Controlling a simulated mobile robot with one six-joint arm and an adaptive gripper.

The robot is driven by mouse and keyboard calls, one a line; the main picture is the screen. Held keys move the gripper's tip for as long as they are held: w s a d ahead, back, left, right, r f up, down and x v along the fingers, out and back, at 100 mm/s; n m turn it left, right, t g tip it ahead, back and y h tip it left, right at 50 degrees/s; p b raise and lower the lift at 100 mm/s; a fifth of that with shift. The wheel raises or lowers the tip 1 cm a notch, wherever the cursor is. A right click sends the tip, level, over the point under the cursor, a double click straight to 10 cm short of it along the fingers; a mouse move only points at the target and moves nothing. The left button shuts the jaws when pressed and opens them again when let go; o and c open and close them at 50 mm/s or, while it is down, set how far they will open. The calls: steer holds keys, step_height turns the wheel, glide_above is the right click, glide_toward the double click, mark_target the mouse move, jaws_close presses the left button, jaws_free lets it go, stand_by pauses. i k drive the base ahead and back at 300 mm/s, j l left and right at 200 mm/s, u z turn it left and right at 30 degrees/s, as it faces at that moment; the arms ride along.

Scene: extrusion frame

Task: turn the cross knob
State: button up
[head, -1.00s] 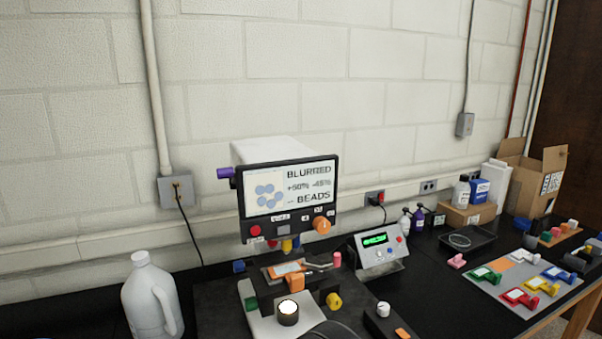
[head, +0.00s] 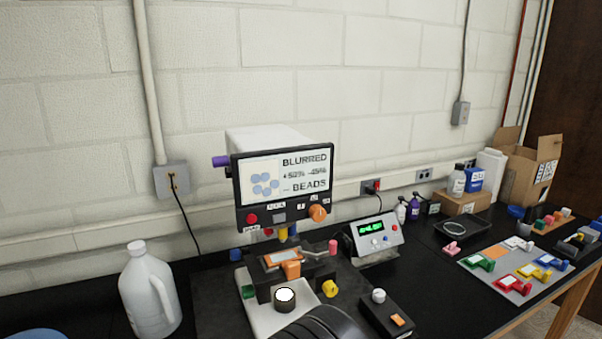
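A microscope-like device with a screen (head: 285,185) stands at the middle of the black bench, its screen reading "BLURRED" and "BEADS". It carries several coloured knobs: an orange knob (head: 318,213) at the screen's lower right, a purple knob (head: 221,161) on its left, a yellow knob (head: 330,289) and a green knob (head: 248,291) low on the stage, and a pink knob (head: 333,247) to the right. I cannot tell which is the cross knob. A dark rounded part, probably of my arm, covers the bottom middle. My gripper's fingers are not visible.
A white jug (head: 150,290) stands left of the device. A small box with a green display (head: 377,235) and a black box with a grey knob (head: 388,316) stand to the right. Further right are a dark tray (head: 463,232) and a grey mat (head: 510,286) with coloured parts.

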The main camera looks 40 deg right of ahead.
mark_target(330, 288)
steer(key=i+j, duration=0.25)
steer(key=j+z, duration=0.2)
steer(key=z, duration=1.55)
steer(key=i+j, duration=0.05)
